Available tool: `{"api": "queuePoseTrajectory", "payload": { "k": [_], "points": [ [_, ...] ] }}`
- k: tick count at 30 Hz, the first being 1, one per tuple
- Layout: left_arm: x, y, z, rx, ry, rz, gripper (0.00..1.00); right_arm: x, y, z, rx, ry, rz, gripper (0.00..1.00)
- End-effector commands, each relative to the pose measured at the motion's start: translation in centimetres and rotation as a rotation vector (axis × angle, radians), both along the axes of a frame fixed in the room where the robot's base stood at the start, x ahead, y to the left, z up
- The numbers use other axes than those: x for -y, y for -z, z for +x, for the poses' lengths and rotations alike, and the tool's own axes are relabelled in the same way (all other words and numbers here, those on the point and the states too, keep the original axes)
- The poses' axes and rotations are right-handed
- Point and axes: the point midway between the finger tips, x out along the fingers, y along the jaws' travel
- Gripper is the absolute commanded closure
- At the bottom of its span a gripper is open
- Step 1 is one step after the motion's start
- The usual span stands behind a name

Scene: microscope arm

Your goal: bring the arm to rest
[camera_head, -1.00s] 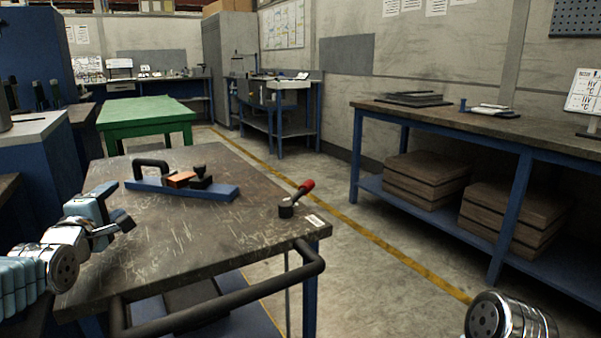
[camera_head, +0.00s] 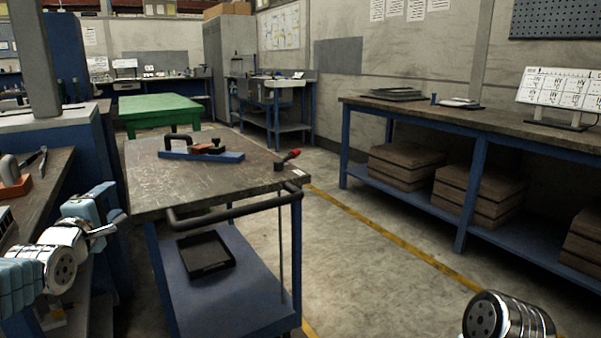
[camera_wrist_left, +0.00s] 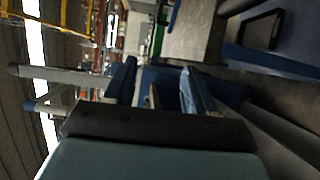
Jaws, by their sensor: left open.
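My left gripper (camera_head: 112,212) is at the left of the head view, held in the air in front of the left workbench and left of the cart. Its jaws are apart and nothing shows between them. In the left wrist view its two fingers (camera_wrist_left: 158,88) stand apart, with the shop behind them. Of my right arm (camera_head: 505,315) only a chrome link shows at the bottom right; its gripper is out of view.
A cart (camera_head: 150,188) with a black push handle (camera_head: 230,210) stands ahead. A blue fixture (camera_head: 225,157) and a red-knobbed lever (camera_head: 286,158) are on it; a black tray (camera_head: 206,254) is below. A workbench (camera_head: 50,195) is at left. Floor (camera_head: 350,260) right of the cart is clear.

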Motion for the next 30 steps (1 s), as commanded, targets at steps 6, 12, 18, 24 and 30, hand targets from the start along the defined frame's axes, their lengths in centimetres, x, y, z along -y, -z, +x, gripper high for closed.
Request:
{"api": "queuePoseTrajectory", "payload": {
  "k": [6,12,18,24,30],
  "points": [
    [0.5,2.1,0.7,-0.04,0.014,0.016,0.45,0.0,0.0,0.0,0.001,0.0,0.0,0.42],
    [1.2,5.3,1.6,-0.1,0.036,0.044,0.45,0.0,0.0,0.0,0.0,0.0,0.0,0.42],
    [2.8,10.6,2.6,-0.197,0.081,0.093,0.45,0.0,0.0,0.0,0.0,0.0,0.0,0.42],
    [5.7,18.9,3.2,-0.345,0.167,0.175,0.45,0.0,0.0,0.0,0.0,0.0,0.0,0.42],
    [11.5,31.7,1.2,-0.574,0.356,0.321,0.45,0.0,0.0,0.0,0.0,0.0,0.0,0.42]
  ]
}}
